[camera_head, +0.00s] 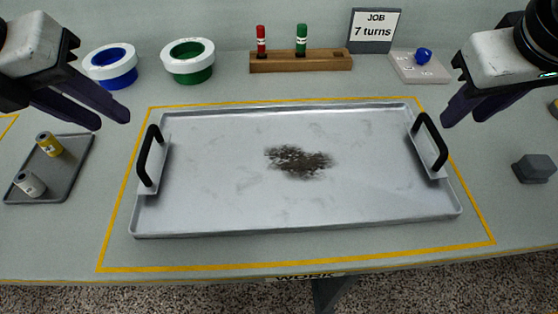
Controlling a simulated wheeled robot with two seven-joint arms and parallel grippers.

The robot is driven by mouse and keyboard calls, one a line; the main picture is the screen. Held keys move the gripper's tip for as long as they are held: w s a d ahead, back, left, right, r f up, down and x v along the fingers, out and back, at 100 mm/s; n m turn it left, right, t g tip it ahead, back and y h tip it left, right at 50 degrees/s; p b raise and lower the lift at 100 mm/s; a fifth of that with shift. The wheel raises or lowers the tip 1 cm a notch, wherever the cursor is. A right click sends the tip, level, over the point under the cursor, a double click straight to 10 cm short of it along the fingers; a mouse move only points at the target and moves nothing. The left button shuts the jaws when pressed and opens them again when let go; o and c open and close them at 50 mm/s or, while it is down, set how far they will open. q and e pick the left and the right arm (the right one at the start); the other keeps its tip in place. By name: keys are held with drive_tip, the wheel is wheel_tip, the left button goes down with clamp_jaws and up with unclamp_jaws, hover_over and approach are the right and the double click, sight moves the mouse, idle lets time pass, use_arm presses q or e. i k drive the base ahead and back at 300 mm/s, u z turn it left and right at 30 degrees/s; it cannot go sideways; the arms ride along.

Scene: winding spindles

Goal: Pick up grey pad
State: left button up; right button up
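The grey pad (535,168) is a small dark grey block lying on the table at the far right, outside the yellow outline. My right gripper (462,117) hangs above the table to the upper left of the pad, apart from it, with its fingers spread and nothing between them. My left gripper (112,118) is at the upper left, above the table near the small dark tray, open and empty.
A large metal tray (220,205) with black handles and a dark smudge (298,161) fills the middle. A small tray (70,178) holds two spools. Tape rolls (188,66), a wooden rack (300,62), a job sign (374,30) and a light block (420,70) stand behind.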

sight(532, 169)
drive_tip(key=k, duration=1)
